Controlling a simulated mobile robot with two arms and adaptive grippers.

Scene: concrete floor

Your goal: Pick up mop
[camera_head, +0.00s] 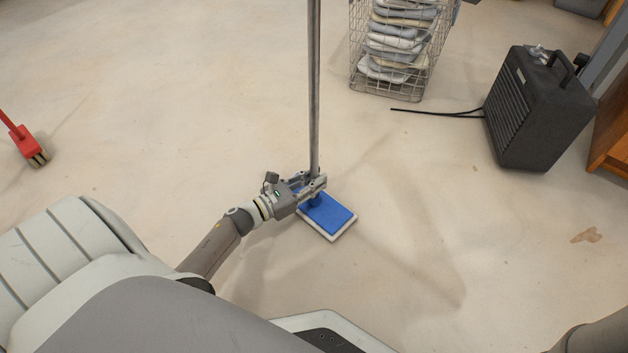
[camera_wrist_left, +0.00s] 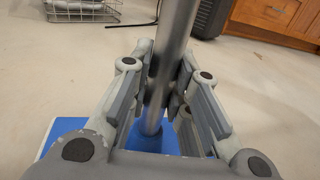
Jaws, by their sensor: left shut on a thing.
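The mop has a long grey metal pole (camera_head: 314,90) and a flat blue head with a white pad (camera_head: 330,217). It stands upright near the middle of the head view, its head on or just above the floor; I cannot tell which. My left gripper (camera_head: 313,185) is shut on the pole low down, just above the head. In the left wrist view the pole (camera_wrist_left: 174,50) runs between the two fingers (camera_wrist_left: 168,95), and the blue head (camera_wrist_left: 60,130) shows below them. My right gripper is not in view.
A wire basket (camera_head: 392,88) of folded cloths stands behind the mop. A black box-shaped machine (camera_head: 530,110) with a cable stands at right, near a wooden cabinet (camera_head: 612,130). A red brush-like tool (camera_head: 25,140) is at far left. The floor around the mop is clear.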

